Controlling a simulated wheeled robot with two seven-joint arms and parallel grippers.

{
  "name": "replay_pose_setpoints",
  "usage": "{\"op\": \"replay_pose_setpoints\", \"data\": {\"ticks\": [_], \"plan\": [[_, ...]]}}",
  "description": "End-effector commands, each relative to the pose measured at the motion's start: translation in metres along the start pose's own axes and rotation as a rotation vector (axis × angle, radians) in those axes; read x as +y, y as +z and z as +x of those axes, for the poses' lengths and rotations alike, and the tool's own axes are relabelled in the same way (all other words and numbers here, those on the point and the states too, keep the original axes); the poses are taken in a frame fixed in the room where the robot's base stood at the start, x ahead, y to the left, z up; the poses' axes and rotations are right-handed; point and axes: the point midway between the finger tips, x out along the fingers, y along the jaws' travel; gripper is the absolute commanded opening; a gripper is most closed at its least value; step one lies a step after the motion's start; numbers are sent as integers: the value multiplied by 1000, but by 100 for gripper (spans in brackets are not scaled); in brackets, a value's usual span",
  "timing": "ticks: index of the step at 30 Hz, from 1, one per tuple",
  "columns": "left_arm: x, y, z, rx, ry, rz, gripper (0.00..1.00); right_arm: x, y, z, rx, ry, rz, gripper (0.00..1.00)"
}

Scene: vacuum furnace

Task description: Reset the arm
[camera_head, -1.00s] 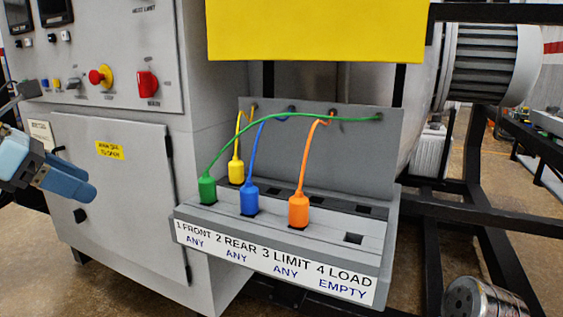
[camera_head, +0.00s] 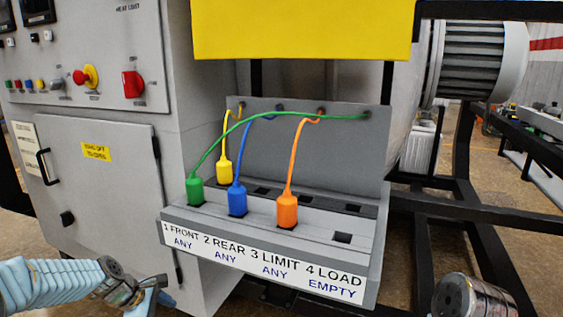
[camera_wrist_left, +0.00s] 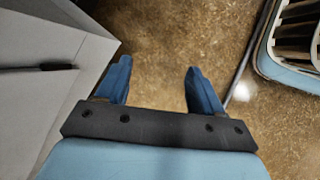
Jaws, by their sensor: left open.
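My left arm comes in at the bottom left of the head view, low in front of the cabinet and left of the socket box. Its gripper (camera_wrist_left: 157,78) shows in the left wrist view with two blue fingers apart and nothing between them, pointing over bare floor. In the head view the gripper is small and partly cut off by the bottom edge. My right gripper is not in view.
A grey socket box (camera_head: 300,237) holds green (camera_head: 195,191), blue (camera_head: 237,200) and orange (camera_head: 287,210) plugs in positions 1 to 3; position 4 is empty. A yellow plug (camera_head: 224,171) stands behind. The control cabinet (camera_head: 105,185) is at left.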

Motion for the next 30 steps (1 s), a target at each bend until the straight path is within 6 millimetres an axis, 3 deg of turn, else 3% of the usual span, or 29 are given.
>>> {"op": "replay_pose_setpoints", "data": {"ticks": [1, 3, 6, 9, 12, 15, 17, 23, 30], "plan": [[-26, -3, 40, 8, -47, 82, 67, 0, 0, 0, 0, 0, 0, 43], [-65, -7, 88, 23, -97, 233, 67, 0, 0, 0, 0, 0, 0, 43], [-131, -7, 147, 23, -172, 468, 67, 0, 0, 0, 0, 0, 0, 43], [-204, 1, 188, -1, -240, 718, 67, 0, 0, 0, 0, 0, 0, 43], [-271, 12, 209, -47, -291, 952, 67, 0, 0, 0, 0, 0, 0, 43], [-324, 25, 215, -98, -319, 1143, 67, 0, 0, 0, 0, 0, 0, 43], [-348, 32, 215, -127, -328, 1235, 67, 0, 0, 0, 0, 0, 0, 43], [-320, 70, 217, -125, -264, 1407, 67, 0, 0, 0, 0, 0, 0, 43], [-316, 74, 217, -125, -256, 1421, 67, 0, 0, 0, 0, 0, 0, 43]]}}
